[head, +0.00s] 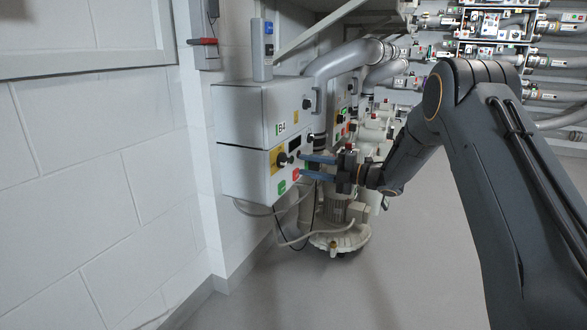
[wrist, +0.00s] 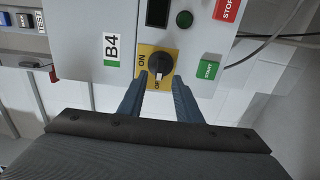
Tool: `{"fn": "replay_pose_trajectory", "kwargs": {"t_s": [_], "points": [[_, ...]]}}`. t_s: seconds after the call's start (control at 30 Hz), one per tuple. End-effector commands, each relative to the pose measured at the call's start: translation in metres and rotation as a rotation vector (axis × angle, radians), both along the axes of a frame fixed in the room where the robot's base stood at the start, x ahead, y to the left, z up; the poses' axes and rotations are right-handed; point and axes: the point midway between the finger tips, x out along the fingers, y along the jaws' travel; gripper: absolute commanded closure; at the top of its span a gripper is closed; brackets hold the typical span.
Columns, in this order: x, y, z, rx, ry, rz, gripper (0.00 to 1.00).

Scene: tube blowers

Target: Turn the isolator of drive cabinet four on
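The drive cabinet labelled B4 (head: 240,150) is a white box on the wall, left of centre in the head view. Its isolator (wrist: 160,62) is a black rotary knob on a yellow plate (wrist: 171,50) marked ON and OFF; it also shows in the head view (head: 283,159). In the wrist view the knob's white mark points down towards the OFF label. My gripper (head: 303,165) is open, with two blue fingers reaching towards the cabinet front. In the wrist view the fingertips (wrist: 160,77) stand either side of the knob's lower end, with nothing between them; contact cannot be told.
On the same front are a green START button (wrist: 208,69), a red STOP button (wrist: 228,9), a green lamp (wrist: 184,19) and a dark display (wrist: 157,12). Open floor (head: 400,270) lies in front.

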Motion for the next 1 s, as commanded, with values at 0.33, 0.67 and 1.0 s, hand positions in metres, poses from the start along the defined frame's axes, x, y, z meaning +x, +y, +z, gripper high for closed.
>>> {"fn": "replay_pose_trajectory", "kwargs": {"t_s": [0.33,0.67,1.0], "points": [[0.016,0.045,-0.002,-0.001,0.001,0.0,0.69],[0.019,0.052,0.0,0.0,0.002,-0.002,0.69],[0.019,0.052,0.0,0.0,0.002,-0.002,1.0]]}}
